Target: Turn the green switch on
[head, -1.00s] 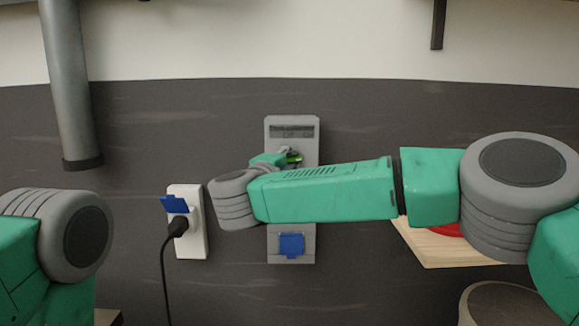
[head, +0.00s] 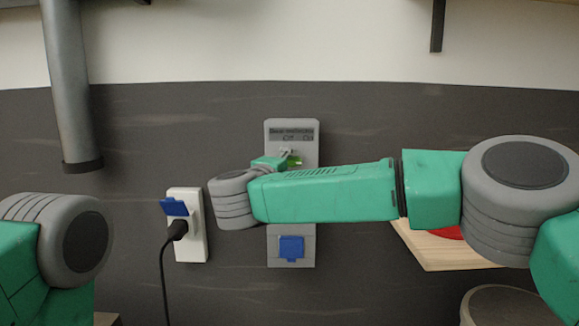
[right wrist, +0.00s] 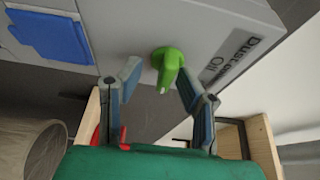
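The green switch (right wrist: 168,66) is a small knob with a lever on a grey wall panel, beside printed lettering that reads in part "Dust" and "Off". In the head view the grey panel (head: 292,128) hangs on the dark wall, and a bit of the green switch (head: 295,161) shows just above my right arm. My right gripper (right wrist: 155,80) is open, with its two fingers on either side of the switch and the lever between them. I cannot tell whether a finger touches it. In the head view my right gripper (head: 287,156) is small and partly hidden. My left gripper is out of view.
A blue socket cover (head: 291,248) is on the panel's lower part. A white outlet (head: 188,248) with a blue flap and a black plug (head: 177,229) is to the left. A wooden board (head: 430,252) with something red is below my right arm. A grey pipe (head: 70,90) hangs at upper left.

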